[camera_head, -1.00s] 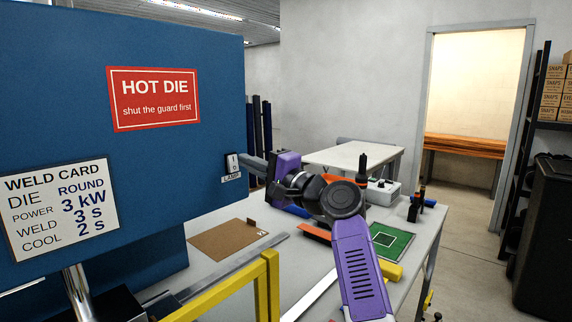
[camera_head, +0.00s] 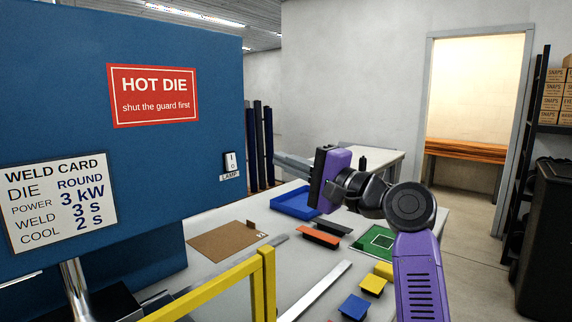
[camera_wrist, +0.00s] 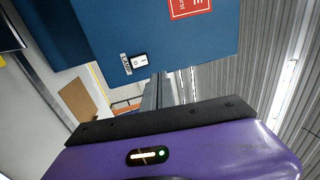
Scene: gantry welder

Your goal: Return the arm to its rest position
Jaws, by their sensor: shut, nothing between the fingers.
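My arm reaches up from the lower right in the head view, with a purple and black wrist. My gripper (camera_head: 279,160) points left; its grey fingers are shut with nothing between them. It is apart from the white lamp switch (camera_head: 229,162) on the blue welder panel (camera_head: 60,80). The wrist view shows the grey fingers (camera_wrist: 163,91) past the purple housing, with the lamp switch (camera_wrist: 140,61) beside them.
Below the arm, a grey table (camera_head: 285,265) bears a blue tray (camera_head: 296,203), a brown board (camera_head: 226,240), a green board (camera_head: 378,241) and small coloured blocks. A yellow guard rail (camera_head: 262,285) stands in front. A white table (camera_head: 385,165) is behind.

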